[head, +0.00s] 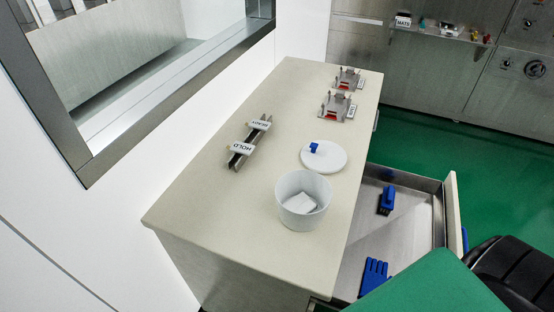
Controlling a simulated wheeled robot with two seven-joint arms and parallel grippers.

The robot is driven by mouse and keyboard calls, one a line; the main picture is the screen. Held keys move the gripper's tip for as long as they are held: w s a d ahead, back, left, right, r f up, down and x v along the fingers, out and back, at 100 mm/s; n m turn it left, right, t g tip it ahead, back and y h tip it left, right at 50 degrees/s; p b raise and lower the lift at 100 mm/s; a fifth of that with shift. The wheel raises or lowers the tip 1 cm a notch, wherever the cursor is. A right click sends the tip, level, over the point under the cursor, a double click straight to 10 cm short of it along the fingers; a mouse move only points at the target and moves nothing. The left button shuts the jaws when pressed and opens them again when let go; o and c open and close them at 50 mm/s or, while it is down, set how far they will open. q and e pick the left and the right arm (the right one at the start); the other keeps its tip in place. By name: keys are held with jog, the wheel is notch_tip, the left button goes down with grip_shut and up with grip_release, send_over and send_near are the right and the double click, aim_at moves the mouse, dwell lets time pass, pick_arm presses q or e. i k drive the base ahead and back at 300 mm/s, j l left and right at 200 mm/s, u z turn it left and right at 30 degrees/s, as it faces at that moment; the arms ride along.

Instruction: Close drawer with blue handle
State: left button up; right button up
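The drawer (340,285) stands pulled open from the right side of the cabinet, its metal inside showing in the head view. Its pale front panel (453,208) is at the right. A small part of the blue handle (465,239) shows on the outer face of that panel; the rest is hidden. Two blue objects lie in the drawer: one (386,200) toward the back of the picture and one (375,274) toward the front. Neither of my grippers shows in the head view.
The cabinet top (225,220) holds a white container (303,212), a white lid (336,157) with a blue knob, a rail with labels (242,149) and two small metal fixtures (339,106). A green surface (430,290) and black ribbed object (515,272) cover the lower right. Green floor (440,150) lies beyond.

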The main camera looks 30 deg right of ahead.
aim_at(425, 216)
jog(key=k+l+z, duration=0.15)
jog(key=l, duration=0.55)
jog(key=k+l+z, duration=0.2)
jog(key=l, duration=0.5)
jog(key=l+z, duration=0.15)
jog(key=l, duration=0.55)
jog(key=k+l+z, duration=0.15)
jog(key=l, duration=0.6)
